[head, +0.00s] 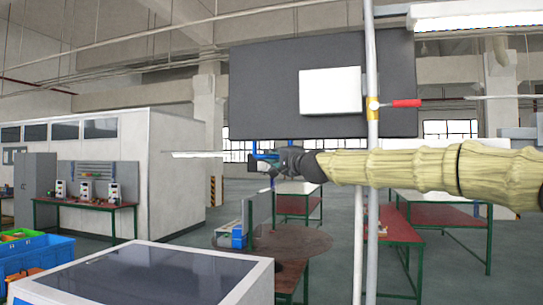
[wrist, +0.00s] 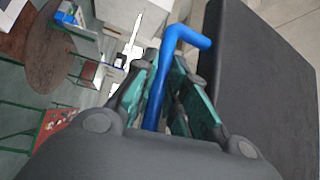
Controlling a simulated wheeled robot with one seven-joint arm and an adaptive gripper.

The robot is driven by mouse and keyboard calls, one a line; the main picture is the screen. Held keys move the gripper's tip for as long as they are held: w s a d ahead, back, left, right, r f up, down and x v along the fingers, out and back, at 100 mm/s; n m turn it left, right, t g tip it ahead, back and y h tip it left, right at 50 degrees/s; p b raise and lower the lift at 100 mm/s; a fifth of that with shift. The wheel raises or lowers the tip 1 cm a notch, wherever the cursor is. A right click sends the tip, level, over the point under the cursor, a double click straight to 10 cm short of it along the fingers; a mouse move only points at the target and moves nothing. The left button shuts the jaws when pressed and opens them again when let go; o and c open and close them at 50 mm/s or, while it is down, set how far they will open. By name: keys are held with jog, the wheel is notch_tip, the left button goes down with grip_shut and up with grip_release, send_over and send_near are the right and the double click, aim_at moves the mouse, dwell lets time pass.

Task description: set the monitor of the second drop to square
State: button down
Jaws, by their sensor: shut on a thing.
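A large dark flat monitor (head: 270,90) hangs in the middle of the head view, with a white rectangular panel (head: 330,91) in front of its face. Its right edge looks taller than its left, so it appears slightly turned. A blue bent handle (head: 264,155) shows at its lower edge. My gripper (head: 277,160) is just below the monitor, its arm coming from the right. In the wrist view, the fingers (wrist: 162,82) close around the blue handle (wrist: 185,35), whose bent end reaches toward the dark monitor (wrist: 260,90). The second drop's identity cannot be told.
A vertical pale pipe (head: 371,60) with a red-handled valve (head: 405,103) stands before the monitor. A glossy dark-topped cabinet (head: 155,270) is near at lower left, beside blue bins (head: 45,255). Red-topped tables (head: 398,225) and a round brown table (head: 305,243) stand below.

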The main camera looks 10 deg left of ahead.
jog(key=shift+w+d+r, duration=0.1)
jog(key=shift+d+r, duration=0.05)
jog(key=shift+r, duration=0.05)
jog(key=c, duration=1.9)
grip_release()
jog(key=o, duration=0.3)
jog(key=shift+w, duration=0.1)
jog(key=shift+o, duration=0.7)
jog(key=shift+w+f, duration=0.2)
jog(key=shift+s, duration=0.1)
jog(key=shift+s, duration=0.1)
jog(key=shift+s, duration=0.1)
jog(key=v, duration=1.1)
jog(key=shift+s+d+f, duration=0.15)
jog(key=shift+s, duration=0.1)
